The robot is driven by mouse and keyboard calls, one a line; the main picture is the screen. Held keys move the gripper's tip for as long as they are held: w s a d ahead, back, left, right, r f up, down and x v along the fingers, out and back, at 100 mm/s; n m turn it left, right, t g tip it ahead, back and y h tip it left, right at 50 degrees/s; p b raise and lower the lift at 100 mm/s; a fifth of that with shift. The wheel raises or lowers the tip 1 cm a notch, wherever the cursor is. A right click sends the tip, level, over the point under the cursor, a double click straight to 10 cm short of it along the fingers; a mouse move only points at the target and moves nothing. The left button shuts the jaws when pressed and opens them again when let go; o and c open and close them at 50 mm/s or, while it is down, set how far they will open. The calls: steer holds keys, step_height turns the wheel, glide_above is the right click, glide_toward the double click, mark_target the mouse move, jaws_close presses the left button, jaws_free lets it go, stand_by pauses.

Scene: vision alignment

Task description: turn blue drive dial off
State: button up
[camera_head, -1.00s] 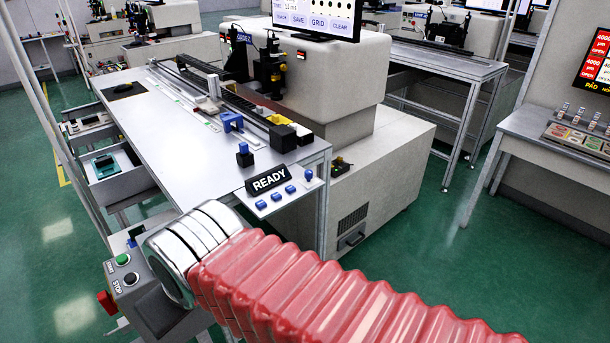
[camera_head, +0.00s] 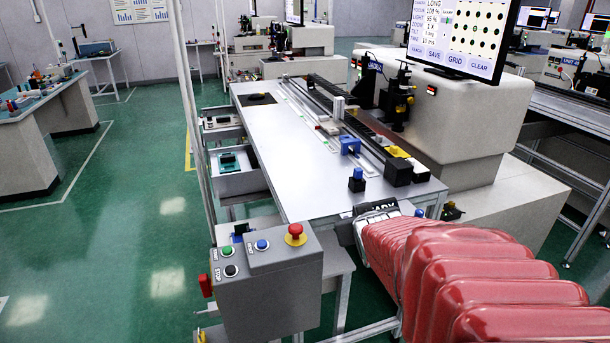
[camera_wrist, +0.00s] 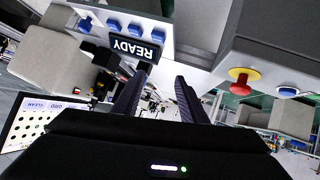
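A light panel (camera_wrist: 72,18) behind a black READY sign (camera_wrist: 137,45) shows upside down at the upper left of the wrist view. It carries several blue controls, including a taller knob-like one, likely the drive dial (camera_wrist: 85,24), at its left end; its setting is too small to read. My gripper (camera_wrist: 164,73) is open and empty, its two dark fingers apart, with the sign near the left fingertip. It appears apart from the blue controls. In the head view my red-sleeved arm hides most of the panel and my gripper.
A grey control box (camera_head: 265,295) stands left of my arm, with a red emergency knob (camera_head: 295,234), a blue button (camera_head: 262,245), and green and black buttons. The white worktable (camera_head: 290,160) holds a rail and small blocks. A monitor (camera_head: 465,35) overhangs at right. Green floor is clear at left.

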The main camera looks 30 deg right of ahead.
steer(key=shift+t+h, duration=0.3)
steer(key=shift+t, duration=0.4)
steer(key=d, duration=0.2)
steer(key=d+f, duration=0.1)
steer(key=d, duration=0.2)
steer(key=d+f, duration=0.1)
steer(key=d, duration=0.1)
steer(key=shift+s+d+f, duration=0.2)
steer(key=shift+d, duration=0.05)
steer(key=s+d+f+t, duration=0.1)
steer(key=s+d+f, duration=0.1)
steer(key=d, duration=0.3)
steer(key=m+t, duration=0.1)
steer(key=t, duration=0.3)
glide_toward(421, 215)
steer(key=s, duration=0.2)
steer(key=shift+a+f, duration=0.3)
steer(key=shift+a, duration=0.15)
steer(key=x, duration=1.3)
steer(key=shift+w+d+r, duration=0.2)
steer(key=shift+w+r, duration=0.1)
steer(key=shift+w, duration=0.05)
steer(key=shift+c, duration=0.6)
